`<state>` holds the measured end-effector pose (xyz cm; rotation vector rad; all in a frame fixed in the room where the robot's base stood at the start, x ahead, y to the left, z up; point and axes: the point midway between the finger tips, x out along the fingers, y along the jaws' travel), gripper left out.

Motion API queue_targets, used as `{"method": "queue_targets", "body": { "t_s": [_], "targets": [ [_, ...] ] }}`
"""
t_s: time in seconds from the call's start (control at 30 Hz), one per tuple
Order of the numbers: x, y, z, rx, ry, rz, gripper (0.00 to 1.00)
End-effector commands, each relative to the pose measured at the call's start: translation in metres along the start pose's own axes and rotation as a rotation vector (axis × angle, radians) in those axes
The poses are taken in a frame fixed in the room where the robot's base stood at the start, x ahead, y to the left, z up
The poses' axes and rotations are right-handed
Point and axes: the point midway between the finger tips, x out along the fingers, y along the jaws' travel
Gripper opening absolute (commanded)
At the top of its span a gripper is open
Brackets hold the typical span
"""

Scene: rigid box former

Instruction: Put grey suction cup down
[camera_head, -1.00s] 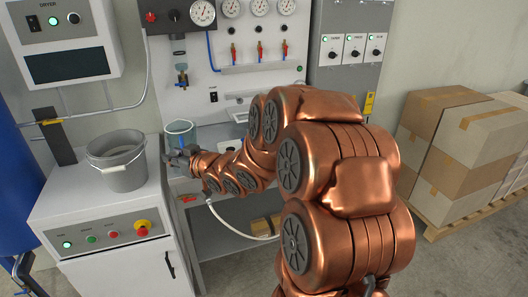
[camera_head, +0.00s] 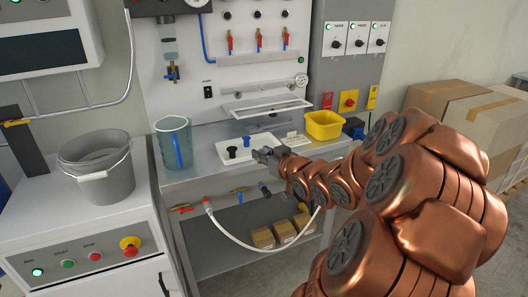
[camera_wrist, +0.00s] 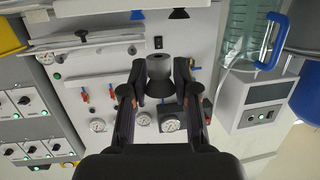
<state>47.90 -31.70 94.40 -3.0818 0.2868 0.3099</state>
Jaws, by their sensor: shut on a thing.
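My gripper (camera_head: 262,155) is in front of the white tray (camera_head: 262,141) on the grey bench. In the wrist view my gripper (camera_wrist: 158,78) is shut on the grey suction cup (camera_wrist: 158,68), with one finger on each side of it. The cup's flared end faces the camera's lower side. I cannot make out the held cup clearly in the head view. A blue suction cup (camera_head: 246,141) and a black suction cup (camera_head: 232,152) stand on the tray; they also show at the top of the wrist view.
A clear jug with a blue handle (camera_head: 174,143) stands left of the tray. A yellow bin (camera_head: 323,125) stands right of it. A grey bucket (camera_head: 97,168) sits on the control cabinet. A white hose (camera_head: 240,243) hangs below the bench.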

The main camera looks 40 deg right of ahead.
Motion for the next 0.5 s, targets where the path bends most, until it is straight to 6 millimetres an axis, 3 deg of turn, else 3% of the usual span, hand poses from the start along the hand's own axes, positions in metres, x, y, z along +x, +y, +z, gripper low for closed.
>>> {"method": "queue_targets", "body": {
  "t_s": [0.17, 0.5],
  "targets": [
    [0.003, 0.005, 0.000, 0.000, 0.000, 0.001, 0.16],
    [0.038, 0.029, -0.002, -0.003, -0.001, -0.007, 0.16]
  ]
}}
